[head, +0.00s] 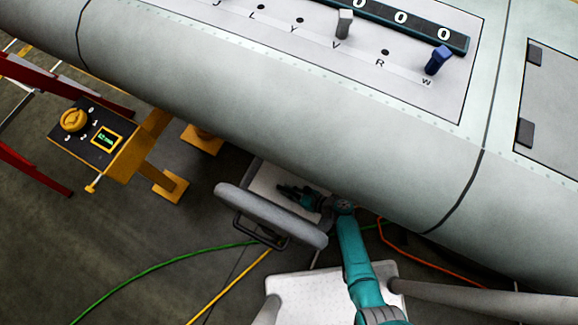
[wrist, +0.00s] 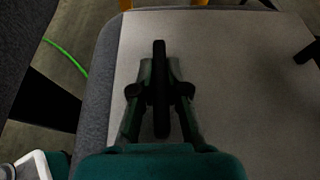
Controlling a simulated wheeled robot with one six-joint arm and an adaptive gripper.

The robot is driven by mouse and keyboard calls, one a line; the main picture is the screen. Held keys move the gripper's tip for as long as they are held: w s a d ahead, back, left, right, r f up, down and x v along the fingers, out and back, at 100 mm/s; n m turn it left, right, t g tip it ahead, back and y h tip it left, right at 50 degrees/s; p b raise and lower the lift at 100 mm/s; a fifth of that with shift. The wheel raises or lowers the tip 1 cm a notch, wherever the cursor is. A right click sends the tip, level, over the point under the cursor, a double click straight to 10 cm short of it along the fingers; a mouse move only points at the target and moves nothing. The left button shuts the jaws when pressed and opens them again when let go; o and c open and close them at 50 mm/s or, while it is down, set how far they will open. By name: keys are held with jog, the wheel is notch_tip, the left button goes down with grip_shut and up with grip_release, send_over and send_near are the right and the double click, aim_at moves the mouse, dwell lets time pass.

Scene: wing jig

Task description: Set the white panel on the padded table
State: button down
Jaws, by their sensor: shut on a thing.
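The white panel (head: 264,180) shows in the head view in the gap below the wing, partly hidden by my gripper and the table rim. In the wrist view the panel (wrist: 230,60) fills most of the picture, pale and flat, with a dark handle (wrist: 160,60) standing up from it. My gripper (head: 290,190) is shut on that handle; its fingers (wrist: 160,92) sit either side of it. The padded table (head: 270,214) has a thick grey rounded rim, also along the panel's left side in the wrist view (wrist: 97,75). I cannot tell whether the panel touches the table.
The large grey wing (head: 250,90) hangs close above and behind my gripper. A yellow stand with a dial box (head: 92,138) and red rails (head: 35,165) are at left. Green (head: 150,268), yellow (head: 235,283) and orange (head: 430,255) cables cross the floor.

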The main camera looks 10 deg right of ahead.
jog(key=c, duration=1.2)
grip_release()
jog(key=shift+f, duration=0.1)
